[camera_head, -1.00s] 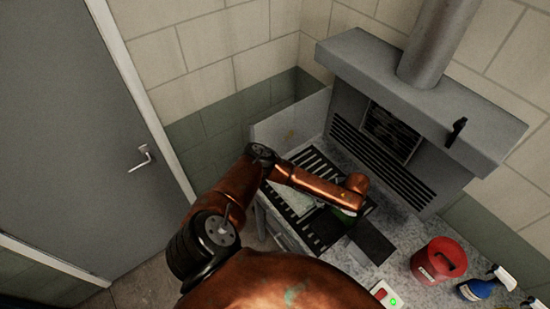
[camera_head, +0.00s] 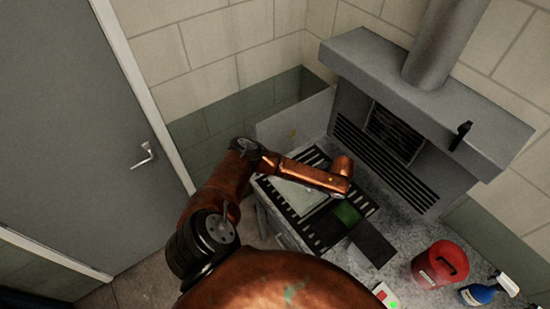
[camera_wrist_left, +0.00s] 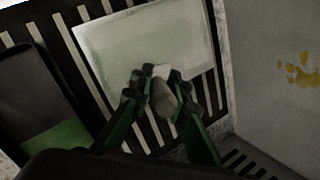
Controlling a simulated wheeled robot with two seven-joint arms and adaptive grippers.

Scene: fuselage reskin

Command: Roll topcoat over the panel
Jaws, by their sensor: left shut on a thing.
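The panel (camera_head: 300,195) is a pale, flat sheet lying on the slatted bench top. It also shows in the left wrist view (camera_wrist_left: 140,45), pale with a faint greenish tint. My left gripper (camera_wrist_left: 160,92) is shut on a grey-brown cylinder, apparently the roller (camera_wrist_left: 163,102), with a small white part at its far end. The roller overlaps the panel's near edge in that view; I cannot tell whether it touches. A dark tray (camera_head: 374,247) with green paint (camera_head: 347,212) at one end lies beside the panel. My arm hides the gripper in the head view. My right gripper is not in view.
A grey hood (camera_head: 410,90) with a vent stands behind the bench. A red can (camera_head: 440,264), a spray bottle (camera_head: 480,292) and a small box with a green light (camera_head: 385,295) are at the right. A side wall (camera_wrist_left: 275,80) with yellow stains stands beside the slats.

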